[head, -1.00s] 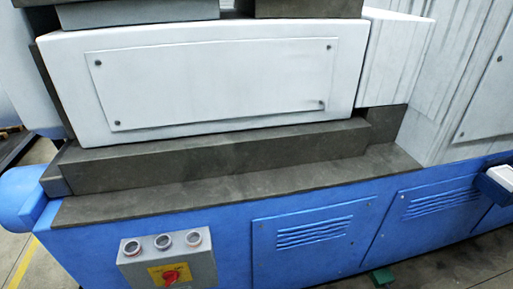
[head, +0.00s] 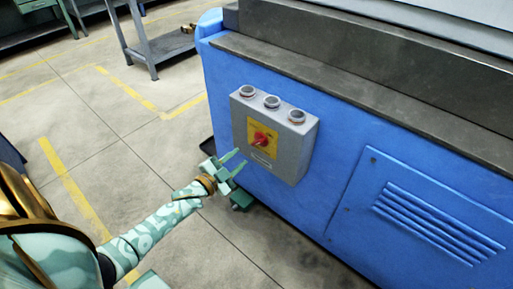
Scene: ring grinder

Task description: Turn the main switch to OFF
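The main switch is a red rotary knob (head: 261,139) on a yellow plate (head: 256,126). It sits on the front of a grey control box (head: 292,150) fixed to the blue machine side. The knob's exact setting is too small to read. My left gripper (head: 242,158) is just left of and below the knob, near the box's lower left edge. Its two fingers are spread apart and hold nothing. Whether a fingertip touches the box, I cannot tell. My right gripper is out of view.
Three round fittings (head: 271,101) line the top of the box. The blue machine body (head: 340,120) carries a vented panel (head: 420,210) to the right and a dark ledge (head: 330,75) above. Open floor (head: 130,150) with yellow lines lies left. A grey bench (head: 160,48) stands behind.

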